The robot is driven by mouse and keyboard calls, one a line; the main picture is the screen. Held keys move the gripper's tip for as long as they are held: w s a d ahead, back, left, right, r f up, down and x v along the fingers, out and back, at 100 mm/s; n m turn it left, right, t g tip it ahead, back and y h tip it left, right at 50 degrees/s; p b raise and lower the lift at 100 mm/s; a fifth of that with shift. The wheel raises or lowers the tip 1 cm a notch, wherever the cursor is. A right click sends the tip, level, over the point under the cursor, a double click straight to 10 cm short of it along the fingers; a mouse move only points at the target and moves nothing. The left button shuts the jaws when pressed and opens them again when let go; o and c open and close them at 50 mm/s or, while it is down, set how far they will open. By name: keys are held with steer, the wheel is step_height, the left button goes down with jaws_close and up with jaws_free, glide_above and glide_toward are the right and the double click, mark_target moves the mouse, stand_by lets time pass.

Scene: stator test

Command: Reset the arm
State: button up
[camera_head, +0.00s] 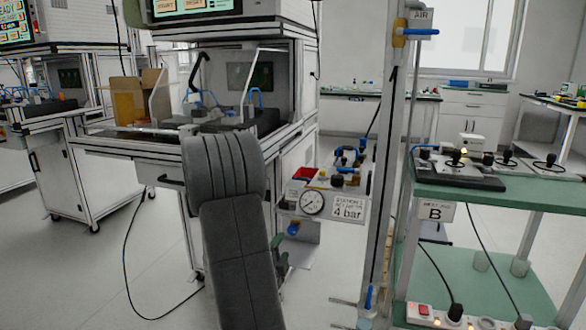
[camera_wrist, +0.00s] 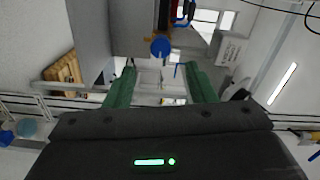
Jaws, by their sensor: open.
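My gripper (camera_wrist: 162,80) shows in the wrist view with two green fingers spread apart and nothing between them. Its dark body with a green light strip fills the bottom of that view. A blue round knob (camera_wrist: 160,48) shows beyond the fingertips; the distance to it is hard to tell. In the head view my dark grey arm rises in the middle, in front of the test station (camera_head: 250,85). The gripper is mostly hidden behind the arm there; a small green part shows at the arm's right edge.
A panel with a pressure gauge (camera_head: 312,202) and a "4 bar" sign (camera_head: 348,208) stands right of my arm. An upright post (camera_head: 384,170) labelled AIR is close by. A green-topped bench (camera_head: 500,195) with a "B" sign stands at right. Cables lie on the floor.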

glide_toward(292, 232)
steer(key=b+x, duration=0.2)
steer(key=x, duration=0.6)
steer(key=shift+w, duration=0.35)
steer(key=shift+s+r+n, duration=0.15)
steer(key=shift+s+n, duration=0.05)
steer(key=shift+n, duration=0.7)
steer(key=n, duration=0.3)
steer(key=shift+n, duration=0.4)
steer(key=n, duration=0.7)
steer(key=shift+p, duration=0.4)
steer(key=n+p, duration=0.2)
steer(key=n, duration=0.1)
steer(key=shift+r+n, duration=0.15)
steer(key=shift+n, duration=0.15)
steer(key=shift+n+p, duration=0.7)
steer(key=shift+n, duration=0.1)
